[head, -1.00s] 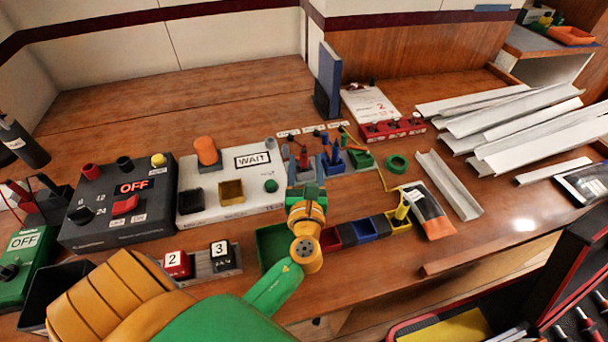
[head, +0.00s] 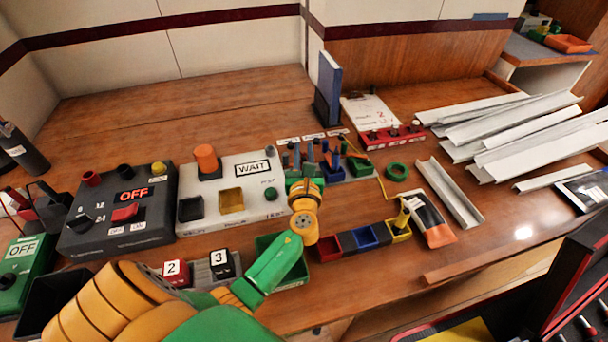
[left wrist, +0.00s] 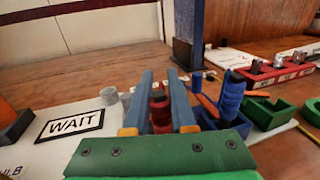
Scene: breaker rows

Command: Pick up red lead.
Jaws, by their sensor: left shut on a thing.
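My left gripper (head: 304,166) is over the lead holders at the middle of the bench. In the left wrist view its two blue-grey fingers (left wrist: 160,95) are shut on the red lead (left wrist: 159,108), which stands between them. Its lower end is hidden behind the green gripper body. In the head view the fingers and palm mostly hide it. A dark blue lead (left wrist: 232,95) stands in a blue holder (left wrist: 212,120) just to the right. My right gripper is not in view.
The white WAIT box (head: 225,190) is left of the gripper. A green holder (head: 359,166) and green tape ring (head: 397,171) are to the right. Red, blue and yellow bins (head: 365,238) lie nearer. A blue upright binder (head: 329,85) stands behind; metal channels (head: 520,125) fill the right.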

